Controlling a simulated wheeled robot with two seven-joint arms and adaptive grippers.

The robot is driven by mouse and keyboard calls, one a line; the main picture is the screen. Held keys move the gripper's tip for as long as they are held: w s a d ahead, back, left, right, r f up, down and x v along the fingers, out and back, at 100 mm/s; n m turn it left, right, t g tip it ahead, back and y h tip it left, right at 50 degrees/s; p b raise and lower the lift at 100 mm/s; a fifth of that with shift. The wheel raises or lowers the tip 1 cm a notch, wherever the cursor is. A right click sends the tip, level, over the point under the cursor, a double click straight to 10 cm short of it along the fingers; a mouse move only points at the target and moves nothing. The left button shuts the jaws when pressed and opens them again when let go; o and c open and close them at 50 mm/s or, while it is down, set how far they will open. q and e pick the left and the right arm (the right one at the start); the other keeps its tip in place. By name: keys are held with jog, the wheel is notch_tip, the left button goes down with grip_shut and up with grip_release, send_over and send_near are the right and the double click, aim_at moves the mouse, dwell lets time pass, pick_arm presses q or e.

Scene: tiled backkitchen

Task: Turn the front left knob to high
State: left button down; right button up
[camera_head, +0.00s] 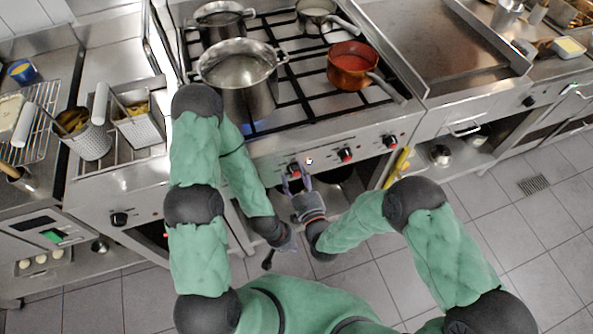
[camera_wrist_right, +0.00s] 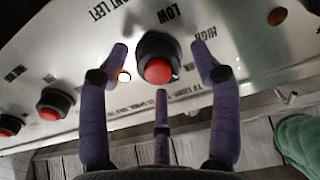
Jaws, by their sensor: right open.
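The front left knob (camera_wrist_right: 157,65), black with a red cap, is on the steel stove panel in the right wrist view. Upside-down lettering near it includes "LEFT", "LOW" and "HIGH". In the head view the knob (camera_head: 294,168) is partly covered by my right gripper (camera_head: 298,181). My right gripper (camera_wrist_right: 161,62) is open, with purple fingers on either side of the knob and a third finger below it. I cannot tell whether they touch it. My left gripper (camera_head: 275,255) hangs low in front of the stove, away from the knob; its finger opening is unclear.
Two more red-capped knobs (camera_head: 345,155) (camera_head: 389,141) are to the right on the panel. A large steel pot (camera_head: 240,72) and a copper pan (camera_head: 352,66) with red contents stand on the burners. Tiled floor (camera_head: 395,275) lies in front.

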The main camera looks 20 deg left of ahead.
jog(key=shift+c, duration=0.3)
jog(key=c, duration=1.1)
